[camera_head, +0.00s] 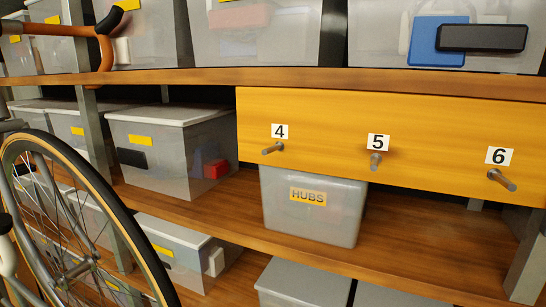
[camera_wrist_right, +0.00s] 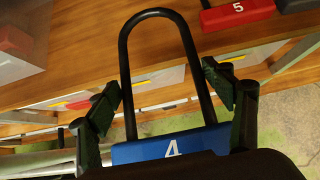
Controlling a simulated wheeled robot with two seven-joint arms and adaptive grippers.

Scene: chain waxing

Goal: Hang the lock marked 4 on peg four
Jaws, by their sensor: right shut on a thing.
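Peg four (camera_head: 272,149) sticks out of the yellow board (camera_head: 310,110) under the label 4 in the head view. It is bare. In the right wrist view, my right gripper (camera_wrist_right: 165,95) is shut on the blue lock (camera_wrist_right: 172,148) marked 4. The lock's long dark shackle (camera_wrist_right: 155,14) points away from the gripper, up in that picture. The lower part of the lock's body is hidden behind the dark gripper housing. Neither gripper shows in the head view, so the lock's distance from the peg cannot be told.
Peg five (camera_head: 376,160) and peg six (camera_head: 502,180) are bare. A grey HUBS bin (camera_head: 312,208) stands below the board. A bicycle wheel (camera_head: 80,215) fills the left foreground. A red lock (camera_wrist_right: 237,14) marked 5 lies on a wooden surface in the wrist view.

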